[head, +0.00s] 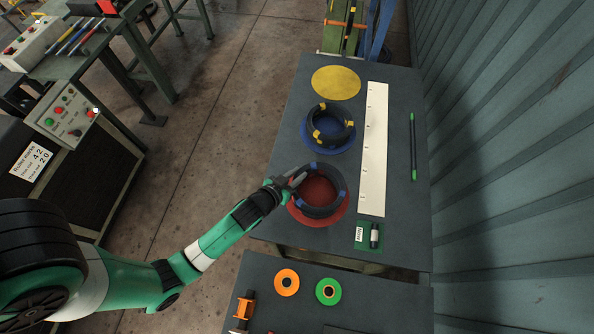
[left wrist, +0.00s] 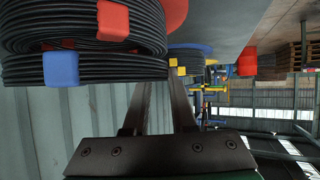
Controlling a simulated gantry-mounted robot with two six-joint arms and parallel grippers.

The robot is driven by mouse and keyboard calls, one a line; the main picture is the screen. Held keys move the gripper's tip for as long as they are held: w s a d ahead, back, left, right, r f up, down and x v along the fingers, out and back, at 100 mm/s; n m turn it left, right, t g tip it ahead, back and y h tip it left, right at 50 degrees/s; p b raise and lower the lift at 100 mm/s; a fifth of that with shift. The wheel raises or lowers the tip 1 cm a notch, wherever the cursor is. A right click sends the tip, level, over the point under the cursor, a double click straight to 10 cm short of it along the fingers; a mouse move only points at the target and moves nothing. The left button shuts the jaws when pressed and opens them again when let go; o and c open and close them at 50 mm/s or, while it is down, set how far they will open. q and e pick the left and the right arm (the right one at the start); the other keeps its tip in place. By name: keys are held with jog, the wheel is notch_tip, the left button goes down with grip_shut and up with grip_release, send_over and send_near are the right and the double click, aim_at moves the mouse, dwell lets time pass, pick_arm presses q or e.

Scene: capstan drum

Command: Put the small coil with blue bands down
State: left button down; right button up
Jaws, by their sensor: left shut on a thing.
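The small black coil with blue bands (head: 345,186) is over the red disc (head: 335,217) on the dark table. My left gripper (head: 293,179) is shut on the left side of its ring. In the left wrist view, which appears upside down, the blue-banded coil (left wrist: 110,69) lies against or very near a black coil with red bands (left wrist: 60,31). That red-banded coil is between it and the red disc (left wrist: 176,12). I cannot tell whether the two coils touch. The red-banded coil is mostly hidden in the head view. My right gripper is not in view.
A coil with yellow bands (head: 331,137) sits on the blue disc (head: 309,145). The yellow disc (head: 336,82) is empty. A white marked strip (head: 373,150), a dark rod with green ends (head: 413,147) and a small green tray (head: 361,236) lie to the right.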

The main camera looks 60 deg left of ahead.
pick_arm(q)
jog(key=shift+f+b, duration=0.3)
jog(key=shift+f, duration=0.05)
jog(key=c, duration=0.7)
grip_release()
jog(key=shift+r+p, duration=0.25)
jog(key=shift+p, duration=0.05)
jog(key=shift+r+p, duration=0.6)
jog(key=shift+r, duration=0.1)
jog(key=v, duration=1.1)
jog(key=shift+s+d+f+p, duration=0.15)
jog(key=shift+s+p, duration=0.25)
